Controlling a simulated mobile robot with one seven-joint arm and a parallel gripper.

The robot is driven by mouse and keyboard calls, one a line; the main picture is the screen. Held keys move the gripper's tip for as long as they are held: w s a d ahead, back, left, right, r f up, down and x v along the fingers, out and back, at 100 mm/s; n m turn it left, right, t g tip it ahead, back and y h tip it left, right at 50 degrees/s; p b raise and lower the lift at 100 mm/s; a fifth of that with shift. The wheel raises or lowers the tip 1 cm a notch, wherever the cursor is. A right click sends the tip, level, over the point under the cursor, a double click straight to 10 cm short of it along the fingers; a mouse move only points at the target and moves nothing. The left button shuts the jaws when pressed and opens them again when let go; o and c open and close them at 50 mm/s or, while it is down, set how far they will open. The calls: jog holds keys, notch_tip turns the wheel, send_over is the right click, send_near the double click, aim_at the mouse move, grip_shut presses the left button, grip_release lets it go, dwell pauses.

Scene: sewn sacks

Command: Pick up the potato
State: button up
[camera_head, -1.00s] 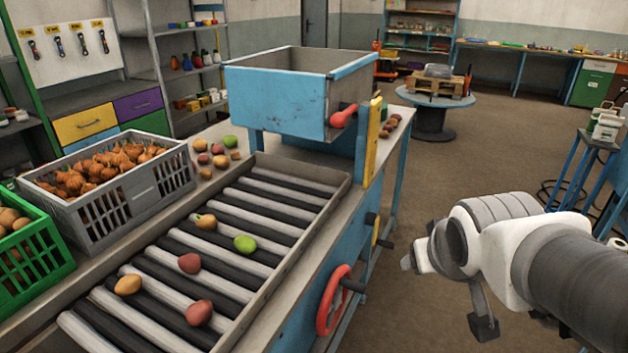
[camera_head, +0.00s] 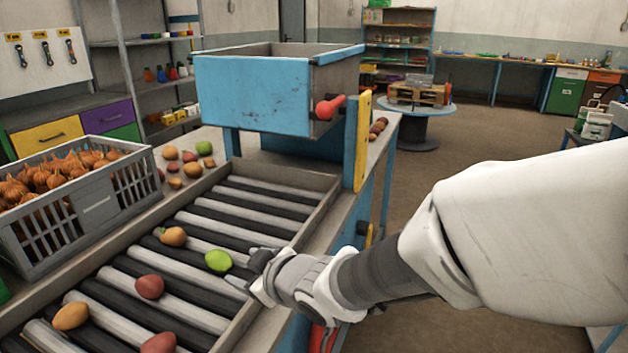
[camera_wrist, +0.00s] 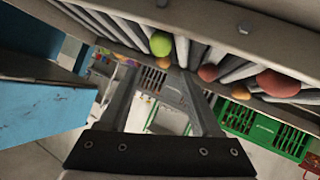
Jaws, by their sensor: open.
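Several potato-like lumps lie apart on the roller bed (camera_head: 226,218). They are a green one (camera_head: 218,260), an orange one with a dark tip (camera_head: 173,236), a red one (camera_head: 149,287), a yellow-orange one (camera_head: 71,316) and another red one (camera_head: 158,343), cut off below. Which is the potato, I cannot tell for sure. My gripper (camera_head: 247,270) is open and empty over the bed's right edge, closest to the green lump. In the wrist view the green lump (camera_wrist: 160,43) shows just beyond my fingertips (camera_wrist: 163,76), with the large red lump (camera_wrist: 278,83) at right.
A blue hopper (camera_head: 252,95) with a red handle stands over the far end of the rollers. A grey crate of onions (camera_head: 97,209) stands on the left. Small lumps lie behind it on the table. A raised side rail borders the rollers. A green crate (camera_wrist: 238,118) shows in the wrist view.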

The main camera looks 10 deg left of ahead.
jog(key=b, duration=0.5)
send_near(220, 260)
jog(key=x, duration=0.3)
jog(key=shift+w+a+f, duration=0.2)
jog(key=shift+a+f, duration=0.05)
jog(key=shift+w+a+f, duration=0.15)
jog(key=shift+w+a, duration=0.2)
jog(key=b+x, duration=0.3)
jog(key=x, duration=0.1)
jog(key=shift+a+f, duration=0.1)
jog(key=shift+f, duration=0.1)
jog(key=shift+w+a+f, duration=0.1)
jog(key=shift+w+a, duration=0.2)
jog(key=shift+w, duration=0.1)
jog(key=shift+c, duration=0.3)
grip_shut()
